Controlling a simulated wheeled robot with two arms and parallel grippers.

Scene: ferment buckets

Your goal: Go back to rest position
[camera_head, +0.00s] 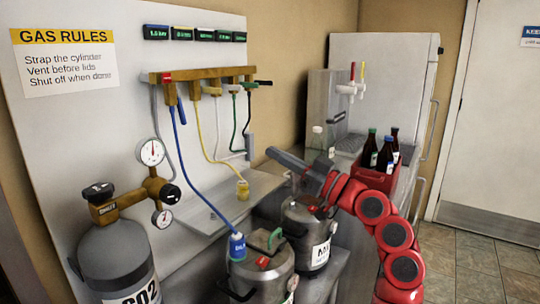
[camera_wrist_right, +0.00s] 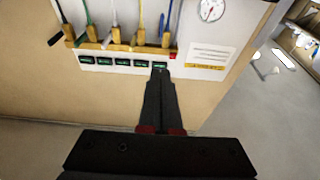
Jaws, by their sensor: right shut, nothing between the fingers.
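My right arm, red with dark joints, comes in from the lower right in the head view. Its dark gripper (camera_head: 272,153) points left, above the kegs and in front of the wall panel. In the right wrist view the fingers (camera_wrist_right: 160,70) are together with nothing between them. They point toward the row of green displays (camera_wrist_right: 122,62) and the gas manifold (camera_wrist_right: 115,46), which appear upside down there. My left gripper is in neither view.
Below the arm stand a front keg (camera_head: 262,280) with a blue connector and another keg (camera_head: 305,225). A gas cylinder (camera_head: 118,262) with gauges stands at left. A red crate (camera_head: 378,179) holds dark bottles at right. Floor (camera_head: 470,270) is clear by the door.

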